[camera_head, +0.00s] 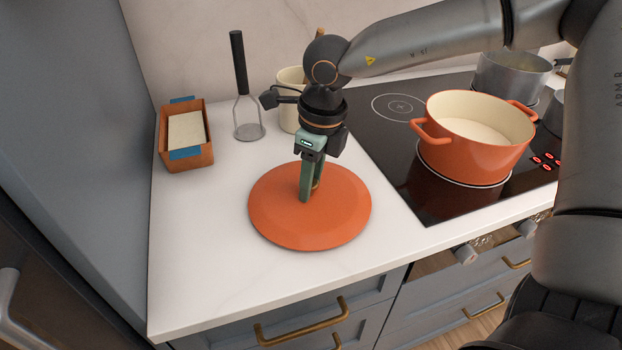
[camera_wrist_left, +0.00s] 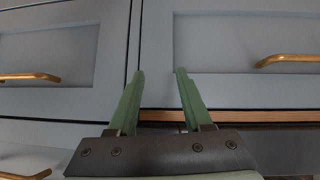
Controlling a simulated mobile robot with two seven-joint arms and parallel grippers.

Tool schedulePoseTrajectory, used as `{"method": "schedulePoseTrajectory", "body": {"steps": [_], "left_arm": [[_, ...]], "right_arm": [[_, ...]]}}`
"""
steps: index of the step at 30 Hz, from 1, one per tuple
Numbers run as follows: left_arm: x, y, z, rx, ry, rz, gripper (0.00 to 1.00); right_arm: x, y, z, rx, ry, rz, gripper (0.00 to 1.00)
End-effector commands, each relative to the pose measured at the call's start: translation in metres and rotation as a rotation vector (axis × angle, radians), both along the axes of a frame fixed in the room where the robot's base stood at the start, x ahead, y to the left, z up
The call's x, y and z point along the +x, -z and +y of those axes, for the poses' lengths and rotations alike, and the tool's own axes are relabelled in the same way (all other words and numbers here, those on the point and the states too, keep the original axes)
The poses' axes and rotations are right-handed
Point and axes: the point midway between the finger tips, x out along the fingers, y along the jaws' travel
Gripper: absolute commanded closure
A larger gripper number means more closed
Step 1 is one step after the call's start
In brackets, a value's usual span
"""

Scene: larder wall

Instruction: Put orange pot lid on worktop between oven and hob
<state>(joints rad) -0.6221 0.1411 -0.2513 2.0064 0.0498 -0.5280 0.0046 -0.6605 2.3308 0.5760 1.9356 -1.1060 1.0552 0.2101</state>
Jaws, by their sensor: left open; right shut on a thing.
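The orange pot lid (camera_head: 285,225) is a round disc over the white worktop (camera_head: 205,285), left of the hob (camera_head: 415,190). My right gripper (camera_head: 309,198) points down at its middle and is shut on it; the fingers hide the part they grip. The lid looks level and at or very close to the worktop; I cannot tell if it touches. The orange pot (camera_head: 470,150) stands open on the hob, with pale contents. My left gripper (camera_wrist_left: 158,75) is open and empty in the left wrist view, facing grey drawer fronts.
A terracotta loaf dish (camera_head: 187,150) with blue ends, a masher (camera_head: 246,100) and a cream crock (camera_head: 291,95) stand behind the lid. A grey steel pot (camera_head: 508,72) is at the hob's back. A tall grey panel (camera_head: 75,110) bounds the left. The worktop front left is clear.

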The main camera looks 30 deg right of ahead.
Motion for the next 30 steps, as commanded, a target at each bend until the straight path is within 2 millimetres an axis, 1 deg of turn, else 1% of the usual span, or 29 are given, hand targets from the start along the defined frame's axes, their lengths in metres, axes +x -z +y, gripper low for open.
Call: {"method": "schedulePoseTrajectory", "body": {"steps": [1,2,9,10,17,21,23,30], "left_arm": [[0.0,0.005,0.0,-0.001,0.001,0.0,0.5],[0.0,0.004,0.0,0.0,0.001,0.001,0.5],[-0.002,0.003,-0.001,0.0,0.002,0.005,0.5],[-0.002,0.003,-0.001,0.0,0.001,0.006,0.5],[-0.007,0.005,-0.001,-0.001,0.002,0.015,0.5],[-0.007,-0.003,-0.001,-0.002,0.001,0.013,0.5],[-0.006,-0.001,-0.001,-0.003,0.0,0.009,0.5],[-0.006,-0.003,0.0,-0.001,-0.002,0.009,0.5]], "right_arm": [[0.001,0.003,0.0,0.0,0.0,-0.004,1.0],[0.0,0.003,0.0,-0.001,0.0,0.0,0.61],[0.0,0.002,0.0,0.0,0.0,0.001,0.34],[0.0,0.002,0.0,0.0,0.0,0.001,0.32],[0.0,0.001,0.0,0.0,0.0,0.001,0.32],[0.0,-0.005,0.0,0.0,0.0,0.001,0.32],[0.0,-0.014,-0.001,-0.001,0.001,-0.004,0.32],[-0.006,-0.067,-0.004,-0.001,0.001,-0.005,0.32]]}}
